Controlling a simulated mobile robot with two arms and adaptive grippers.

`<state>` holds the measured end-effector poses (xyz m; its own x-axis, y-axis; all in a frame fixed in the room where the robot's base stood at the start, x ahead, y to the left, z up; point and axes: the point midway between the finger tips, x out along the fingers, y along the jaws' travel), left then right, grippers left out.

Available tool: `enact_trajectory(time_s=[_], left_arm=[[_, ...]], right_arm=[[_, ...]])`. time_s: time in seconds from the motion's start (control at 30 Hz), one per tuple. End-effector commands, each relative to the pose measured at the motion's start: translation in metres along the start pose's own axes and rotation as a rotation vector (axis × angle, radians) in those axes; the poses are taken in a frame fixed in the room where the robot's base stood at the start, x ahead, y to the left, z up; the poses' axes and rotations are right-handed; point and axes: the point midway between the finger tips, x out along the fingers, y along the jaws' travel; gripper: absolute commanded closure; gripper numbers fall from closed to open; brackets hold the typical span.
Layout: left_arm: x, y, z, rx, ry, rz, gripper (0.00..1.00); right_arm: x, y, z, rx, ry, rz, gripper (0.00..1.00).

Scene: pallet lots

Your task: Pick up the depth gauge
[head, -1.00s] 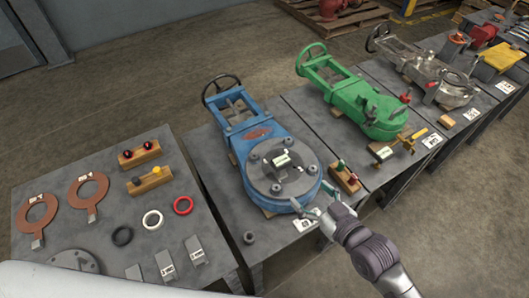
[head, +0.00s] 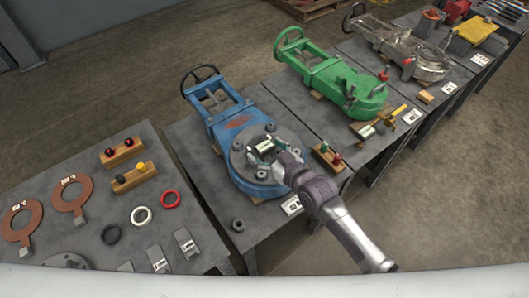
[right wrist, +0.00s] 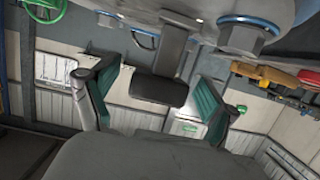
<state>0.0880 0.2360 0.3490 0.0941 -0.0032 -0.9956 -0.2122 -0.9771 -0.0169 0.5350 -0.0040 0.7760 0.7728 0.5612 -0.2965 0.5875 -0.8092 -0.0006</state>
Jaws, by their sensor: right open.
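A blue valve (head: 235,122) lies on a grey table, its round grey bolted flange (head: 238,160) facing up. A small dark piece with a pale label, which looks like the depth gauge (head: 264,147), is on the flange, partly hidden by my gripper. My right gripper (head: 274,155) is over the flange, open. In the right wrist view a dark grey block on a stem, probably the gauge (right wrist: 160,88), shows between the spread teal-padded fingers of the gripper (right wrist: 157,80); I cannot tell whether they touch it. My left gripper is not in view.
A wooden block with red and green knobs (head: 327,157) is right of the flange. A loose nut (head: 238,225) is near the front. The left table holds rings (head: 141,215) and plates.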

Motion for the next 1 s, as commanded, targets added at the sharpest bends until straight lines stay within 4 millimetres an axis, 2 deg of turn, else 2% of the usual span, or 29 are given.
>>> enact_trajectory(time_s=[0.1,0.3,0.37,0.8,0.83,1.0], left_arm=[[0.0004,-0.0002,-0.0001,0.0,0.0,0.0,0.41],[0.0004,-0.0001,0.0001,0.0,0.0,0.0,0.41],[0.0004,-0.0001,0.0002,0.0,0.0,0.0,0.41],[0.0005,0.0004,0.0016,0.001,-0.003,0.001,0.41],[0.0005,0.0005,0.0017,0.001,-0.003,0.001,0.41],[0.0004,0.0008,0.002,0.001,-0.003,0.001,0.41]], right_arm=[[0.0081,-0.0004,0.0001,0.0,0.0,0.0,0.15],[0.0083,-0.0003,0.0003,-0.001,0.0,0.0,0.15],[0.0083,-0.0003,0.0003,-0.001,0.0,0.0,0.23],[0.0079,-0.0002,0.0005,-0.001,0.0,0.0,0.96],[0.0079,-0.0001,0.0005,-0.001,0.0,0.0,1.0],[0.008,0.0,-0.0015,-0.001,0.004,0.0,1.0]])
